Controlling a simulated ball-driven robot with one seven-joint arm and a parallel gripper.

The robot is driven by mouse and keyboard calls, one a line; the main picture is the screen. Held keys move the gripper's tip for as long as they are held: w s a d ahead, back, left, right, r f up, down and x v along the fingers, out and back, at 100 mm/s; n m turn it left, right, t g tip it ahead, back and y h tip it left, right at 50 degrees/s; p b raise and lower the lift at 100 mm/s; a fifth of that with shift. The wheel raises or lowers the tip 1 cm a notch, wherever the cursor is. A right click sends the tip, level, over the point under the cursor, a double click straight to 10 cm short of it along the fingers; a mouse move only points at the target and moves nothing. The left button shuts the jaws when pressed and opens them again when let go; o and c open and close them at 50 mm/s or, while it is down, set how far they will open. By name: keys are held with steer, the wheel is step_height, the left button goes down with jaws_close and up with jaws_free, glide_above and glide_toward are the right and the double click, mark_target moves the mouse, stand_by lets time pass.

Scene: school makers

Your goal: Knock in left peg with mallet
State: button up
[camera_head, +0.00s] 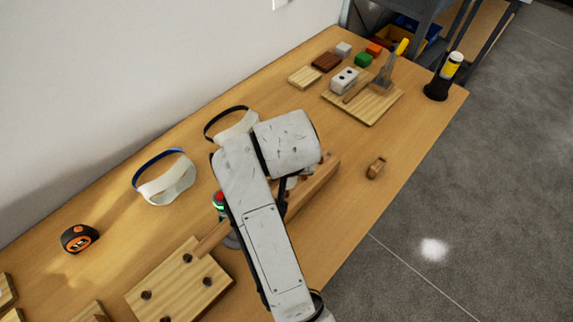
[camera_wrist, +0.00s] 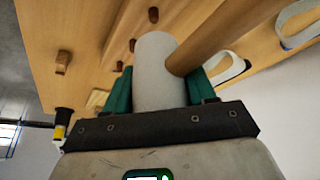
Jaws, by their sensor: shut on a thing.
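My gripper (camera_wrist: 159,88) shows in the wrist view, its two teal fingers shut on the pale grey cylindrical head of the mallet (camera_wrist: 156,62). The mallet's round wooden handle runs from the head to the upper right there. In the head view my arm hides the gripper and mallet head; the wooden handle (camera_head: 211,240) sticks out to the lower left, its end over or near the peg board's edge. The peg board (camera_head: 172,279) lies at the lower left with several dark pegs, including a left one (camera_head: 146,295). I cannot tell how far the pegs stand up.
Two pairs of goggles (camera_head: 168,184) lie along the wall side. A tape measure (camera_head: 80,238) is at left. A long wooden rail (camera_head: 318,184) is partly behind my arm, and a small wooden block (camera_head: 376,168) is to its right.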

stand_by(0.3)
step_height(320, 180, down, 6)
steer(key=b, duration=0.3)
steer(key=shift+f, duration=0.1)
steer(key=shift+r+p, duration=0.45)
steer(key=shift+r, duration=0.1)
step_height(320, 180, up, 5)
steer(key=p, duration=0.5)
steer(key=shift+r, duration=0.1)
